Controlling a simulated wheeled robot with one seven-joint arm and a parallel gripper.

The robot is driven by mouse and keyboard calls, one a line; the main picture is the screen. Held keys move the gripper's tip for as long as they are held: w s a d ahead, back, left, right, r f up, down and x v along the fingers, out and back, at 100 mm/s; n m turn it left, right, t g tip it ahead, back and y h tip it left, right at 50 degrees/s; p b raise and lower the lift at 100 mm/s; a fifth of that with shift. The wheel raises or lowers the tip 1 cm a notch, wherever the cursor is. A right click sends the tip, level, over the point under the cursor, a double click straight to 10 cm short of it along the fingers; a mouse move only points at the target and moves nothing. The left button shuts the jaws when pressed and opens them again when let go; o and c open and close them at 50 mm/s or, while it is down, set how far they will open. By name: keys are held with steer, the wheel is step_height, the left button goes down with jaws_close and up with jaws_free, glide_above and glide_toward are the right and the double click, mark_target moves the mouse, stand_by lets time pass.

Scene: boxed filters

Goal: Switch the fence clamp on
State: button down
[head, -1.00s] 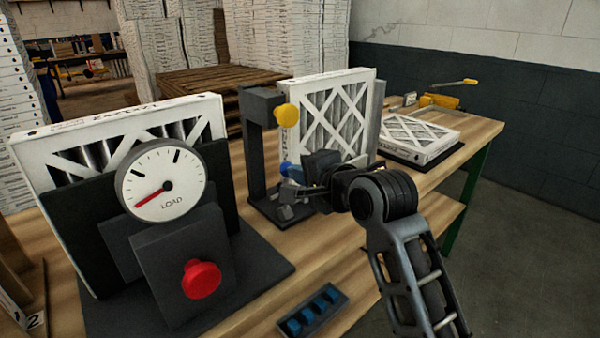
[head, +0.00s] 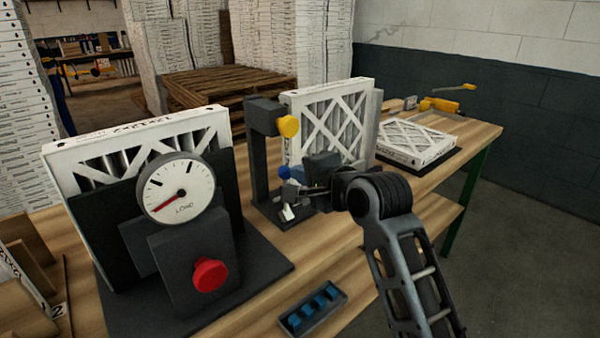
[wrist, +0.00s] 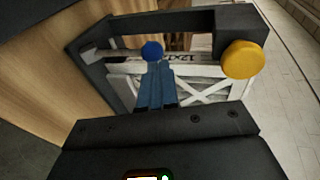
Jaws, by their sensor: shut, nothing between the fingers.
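A dark stand (head: 260,165) on the bench carries a yellow knob (head: 288,126) on its upper arm and a blue knob (head: 284,172) lower down. A white-framed filter (head: 330,115) stands upright behind it. Which part is the fence clamp's control is not marked. My gripper (head: 297,188) is low in front of the stand, beside the blue knob. In the wrist view its shut fingers (wrist: 156,78) point at the blue knob (wrist: 152,51), very close; contact cannot be told. The yellow knob (wrist: 243,59) is to their right.
At left are a load gauge (head: 180,188), a red button (head: 209,274) and another upright filter (head: 135,135). A small tray with blue pieces (head: 314,308) lies at the bench front. A flat filter (head: 417,140) and yellow clamp (head: 440,105) are at the far right.

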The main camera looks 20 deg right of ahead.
steer(key=r+b+v, duration=0.1)
steer(key=v, duration=1)
steer(key=s+a+f+n+h, duration=0.15)
steer(key=s+f+n, duration=0.45)
steer(key=s+f, duration=1.15)
steer(key=s+r+n, duration=0.3)
steer(key=s+n, duration=0.6)
steer(key=s, duration=1.5)
steer(key=shift+s+n+h, duration=0.15)
steer(key=shift+n+h, duration=0.15)
steer(key=shift+h, duration=0.05)
